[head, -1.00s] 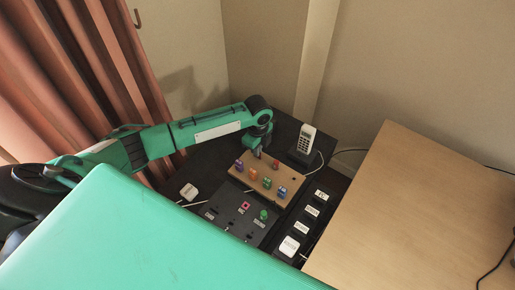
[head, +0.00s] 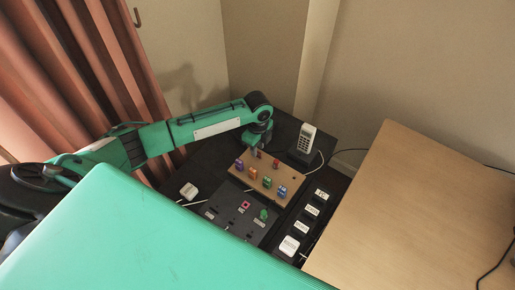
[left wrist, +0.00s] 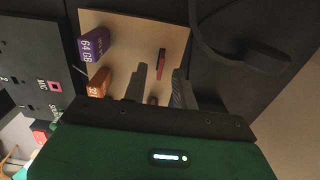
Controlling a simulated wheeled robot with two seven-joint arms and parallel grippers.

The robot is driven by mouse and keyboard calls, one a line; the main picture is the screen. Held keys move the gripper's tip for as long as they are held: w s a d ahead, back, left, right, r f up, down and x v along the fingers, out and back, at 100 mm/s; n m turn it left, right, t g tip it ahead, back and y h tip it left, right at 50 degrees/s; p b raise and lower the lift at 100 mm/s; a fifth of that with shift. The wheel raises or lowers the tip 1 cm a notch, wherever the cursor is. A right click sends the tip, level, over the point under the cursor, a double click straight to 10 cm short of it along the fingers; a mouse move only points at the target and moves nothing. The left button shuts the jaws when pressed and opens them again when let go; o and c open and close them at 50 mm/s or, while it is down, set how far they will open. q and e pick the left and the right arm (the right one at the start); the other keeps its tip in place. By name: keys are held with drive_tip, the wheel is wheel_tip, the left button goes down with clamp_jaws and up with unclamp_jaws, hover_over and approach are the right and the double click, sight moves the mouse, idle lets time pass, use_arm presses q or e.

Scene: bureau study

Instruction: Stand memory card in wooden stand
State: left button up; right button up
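The wooden stand (head: 241,172) is a light board on the dark desk, with purple (head: 239,165), orange (head: 253,174), green (head: 267,182) and blue (head: 282,190) memory cards upright along its front. A red card (head: 276,164) stands at its back; it also shows in the left wrist view (left wrist: 161,63). My left gripper (head: 257,152) is over the stand's back left part. In the left wrist view its fingers (left wrist: 159,78) are apart, and the red card appears beyond the gap, not gripped. A small brownish spot (left wrist: 152,100) between the fingers is unclear. My right gripper is out of view.
A white phone (head: 306,138) in its dock stands behind and right of the stand. A dark panel (head: 225,212) with a pink square and a green piece lies in front. A black strip with white labelled pieces (head: 312,211) runs along the right. A white box (head: 188,190) sits at left.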

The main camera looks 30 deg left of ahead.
use_arm(q)
wheel_tip(320, 180, up, 12)
drive_tip(key=shift+r+b, duration=0.25)
drive_tip(key=shift+b, duration=0.05)
